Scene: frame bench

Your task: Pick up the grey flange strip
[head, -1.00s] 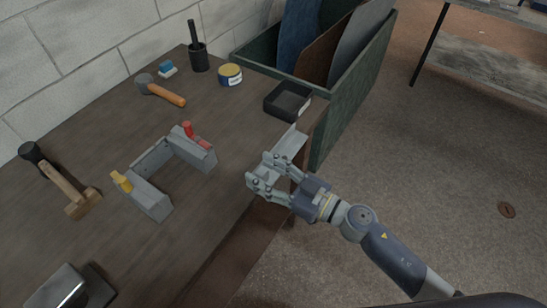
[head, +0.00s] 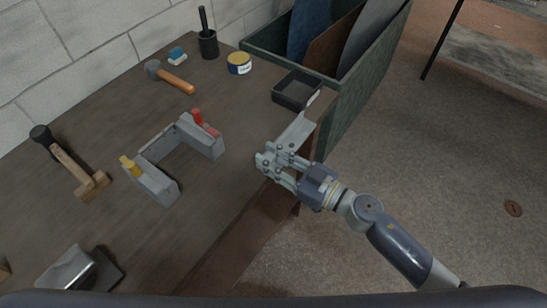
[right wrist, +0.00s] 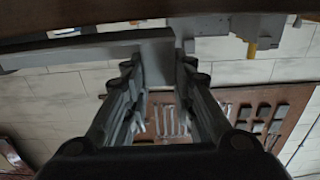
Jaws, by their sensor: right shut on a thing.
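The grey flange strip (head: 297,131) lies along the bench's right edge in the head view, its far end pointing towards the black tray. My right gripper (head: 270,161) is shut on its near end, which the fingers partly hide. In the right wrist view the strip (right wrist: 85,50) runs left from between the fingertips (right wrist: 158,62), close to the bench. I cannot tell whether it is touching the bench top. My left gripper is not in view.
A grey clamp-like frame (head: 160,182) with red and yellow parts stands left of my right gripper. The black tray (head: 297,91) and green crate (head: 345,117) are beyond the strip. Floor is open right of the bench.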

